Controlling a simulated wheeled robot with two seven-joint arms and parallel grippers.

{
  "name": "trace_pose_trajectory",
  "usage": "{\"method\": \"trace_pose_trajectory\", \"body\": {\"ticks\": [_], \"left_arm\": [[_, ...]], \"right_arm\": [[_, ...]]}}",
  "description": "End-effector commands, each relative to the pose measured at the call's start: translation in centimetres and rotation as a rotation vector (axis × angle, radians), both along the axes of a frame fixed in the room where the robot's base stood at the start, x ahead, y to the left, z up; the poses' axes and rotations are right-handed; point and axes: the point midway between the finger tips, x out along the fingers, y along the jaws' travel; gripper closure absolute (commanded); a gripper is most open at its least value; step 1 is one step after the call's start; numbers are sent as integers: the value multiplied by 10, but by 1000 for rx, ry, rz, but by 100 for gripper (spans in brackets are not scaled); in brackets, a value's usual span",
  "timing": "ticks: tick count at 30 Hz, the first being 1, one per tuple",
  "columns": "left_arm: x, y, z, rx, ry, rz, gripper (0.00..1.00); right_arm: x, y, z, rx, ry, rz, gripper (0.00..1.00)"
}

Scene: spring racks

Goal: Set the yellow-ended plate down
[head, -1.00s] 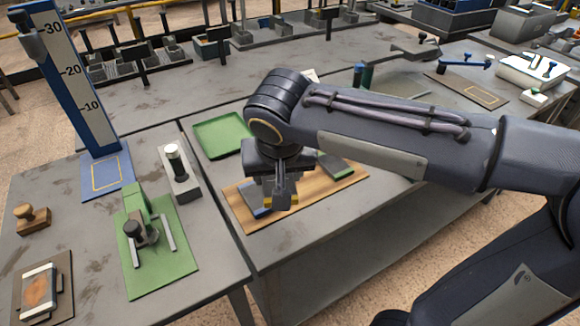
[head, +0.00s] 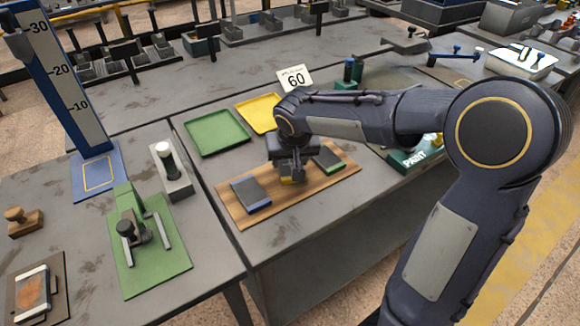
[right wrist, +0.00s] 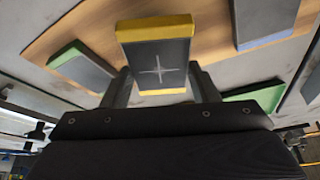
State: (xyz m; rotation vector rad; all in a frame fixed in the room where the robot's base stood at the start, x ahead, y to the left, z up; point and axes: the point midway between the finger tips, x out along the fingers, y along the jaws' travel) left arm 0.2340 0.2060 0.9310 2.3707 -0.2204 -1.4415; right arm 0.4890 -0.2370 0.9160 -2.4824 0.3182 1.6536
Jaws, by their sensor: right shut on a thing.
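My right gripper (head: 291,170) is shut on the yellow-ended plate, a dark slab with a yellow strip at each end. In the right wrist view the plate (right wrist: 172,66) shows a pale cross on its face, between the two fingers. It is over the wooden board (head: 235,207), between the blue-ended plate (head: 251,193) and the green-ended plate (head: 328,159). In the head view the gripper hides most of the held plate. I cannot tell whether it touches the board. My left gripper is not in view.
A green tray (head: 217,133) and a yellow tray (head: 259,111) lie behind the board, with a "60" sign (head: 295,79) near them. A green paint box (head: 410,157) is to the right. A green mat with a fixture (head: 150,262) is on the left table.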

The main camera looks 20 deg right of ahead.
Motion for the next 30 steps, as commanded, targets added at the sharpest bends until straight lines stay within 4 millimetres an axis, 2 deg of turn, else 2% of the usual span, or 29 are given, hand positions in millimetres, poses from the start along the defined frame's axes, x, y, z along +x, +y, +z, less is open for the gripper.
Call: {"method": "trace_pose_trajectory", "body": {"ticks": [1,3,6,18,19,24,30], "left_arm": [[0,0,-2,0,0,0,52],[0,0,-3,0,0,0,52],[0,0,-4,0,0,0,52],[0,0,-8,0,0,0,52],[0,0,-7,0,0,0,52],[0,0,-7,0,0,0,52],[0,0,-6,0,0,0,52]], "right_arm": [[-1,1,-10,0,3,3,100],[-1,1,-18,0,1,2,100],[-1,1,-24,1,0,1,100],[-1,1,-28,1,-1,2,100],[-1,1,-29,1,2,2,43],[-2,1,-28,0,3,2,24],[-2,1,-28,0,3,2,24]]}}
